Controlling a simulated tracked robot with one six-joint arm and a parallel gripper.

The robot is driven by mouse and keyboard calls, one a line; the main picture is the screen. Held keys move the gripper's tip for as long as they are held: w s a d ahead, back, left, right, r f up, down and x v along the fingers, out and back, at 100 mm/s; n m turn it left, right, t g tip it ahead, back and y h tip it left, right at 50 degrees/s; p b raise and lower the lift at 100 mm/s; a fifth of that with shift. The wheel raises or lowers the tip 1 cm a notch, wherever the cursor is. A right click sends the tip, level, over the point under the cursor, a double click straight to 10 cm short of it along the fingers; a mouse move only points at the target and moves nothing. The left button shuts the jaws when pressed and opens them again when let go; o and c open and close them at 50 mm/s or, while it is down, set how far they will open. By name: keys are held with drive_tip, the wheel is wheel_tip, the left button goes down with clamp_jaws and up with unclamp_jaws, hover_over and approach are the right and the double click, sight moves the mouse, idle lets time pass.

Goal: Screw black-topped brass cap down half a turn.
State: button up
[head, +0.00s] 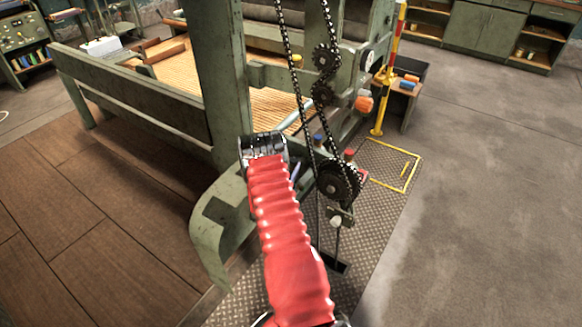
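My red ribbed arm reaches up from the bottom centre to a dark, shiny end by the green post. My gripper (263,145) is at that end, but I cannot make out its fingers or anything between them. I cannot pick out the black-topped brass cap; my arm may hide it. A small blue-topped part (317,138) and a small red-topped part (348,154) show on the machine just right of my gripper, apart from it.
A chain (298,75) and a dark toothed wheel (338,181) are close right of my arm. A green post (222,90) and a curved green guard (218,225) are at left. A yellow-and-red pole (388,85) stands behind. Grey floor (480,200) at right is clear.

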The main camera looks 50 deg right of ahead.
drive_tip(key=v, duration=1.2)
drive_tip(key=shift+a, duration=0.35)
drive_tip(key=shift+f, duration=0.15)
